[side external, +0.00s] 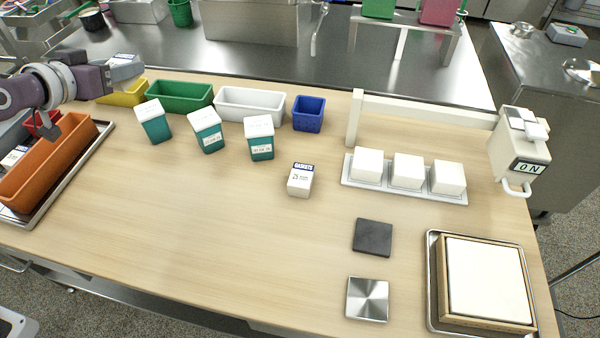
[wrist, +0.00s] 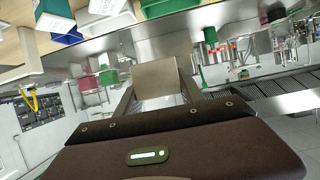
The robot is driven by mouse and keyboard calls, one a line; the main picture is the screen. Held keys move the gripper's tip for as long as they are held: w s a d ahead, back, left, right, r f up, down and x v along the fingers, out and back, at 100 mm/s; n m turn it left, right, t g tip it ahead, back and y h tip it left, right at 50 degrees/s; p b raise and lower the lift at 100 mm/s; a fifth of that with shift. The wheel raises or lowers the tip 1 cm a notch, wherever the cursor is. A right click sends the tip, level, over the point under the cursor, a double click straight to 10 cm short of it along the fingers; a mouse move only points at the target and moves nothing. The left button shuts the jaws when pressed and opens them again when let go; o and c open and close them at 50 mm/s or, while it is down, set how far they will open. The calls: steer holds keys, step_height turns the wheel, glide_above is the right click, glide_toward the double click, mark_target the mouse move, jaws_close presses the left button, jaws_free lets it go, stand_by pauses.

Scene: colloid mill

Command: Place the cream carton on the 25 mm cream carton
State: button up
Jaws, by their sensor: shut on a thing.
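My gripper (side external: 112,73) is at the upper left in the side view, raised near the yellow bin. It is shut on a cream carton (side external: 127,70), whose top edge bears a dark label. In the wrist view the held carton (wrist: 163,80) shows as a plain beige face between the fingers. The 25 mm cream carton (side external: 299,182), with a blue GASKETS band and a 25 on its face, stands upright on the wooden table in the middle. Its top is clear. My gripper is well to its left and farther back.
Three teal, white-lidded containers (side external: 206,133) stand between my gripper and the 25 mm carton. Green (side external: 180,97), white (side external: 250,104) and blue (side external: 308,113) bins line the back. An orange bin (side external: 45,170) is at left. White blocks on a tray (side external: 405,192) stand right.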

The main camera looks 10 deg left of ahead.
steer(key=w+d+r+h, duration=0.1)
steer(key=w+d, duration=0.1)
steer(key=d, duration=0.4)
steer(key=m+g+h, duration=0.1)
steer(key=m+h, duration=0.3)
glide_above(301, 174)
step_height(301, 174, down, 13)
step_height(301, 174, down, 8)
steer(key=shift+f, duration=0.65)
steer(key=shift+f, duration=0.15)
steer(key=o, duration=1.4)
steer(key=shift+c, duration=0.2)
